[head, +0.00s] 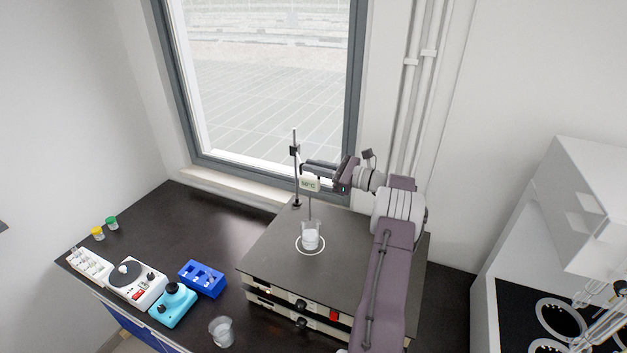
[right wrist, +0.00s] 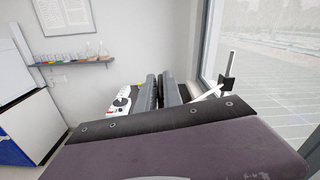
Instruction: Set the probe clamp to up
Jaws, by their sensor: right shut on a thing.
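The probe clamp (head: 295,150) is a small black block on a thin upright metal rod behind the hot plate. It also shows at the right of the right wrist view (right wrist: 227,82), with a light arm running from it toward my fingers. A white probe display (head: 309,185) hangs below my fingertips, and its thin probe runs down to a glass beaker (head: 311,238) on the plate. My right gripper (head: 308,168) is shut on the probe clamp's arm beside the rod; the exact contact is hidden. My left gripper is out of view.
The dark hot plate top (head: 270,255) lies under my right arm. A blue rack (head: 203,278), a teal device (head: 173,304), a white device (head: 136,283) and an empty beaker (head: 221,331) stand to its left. A window (head: 270,80) is close behind the rod.

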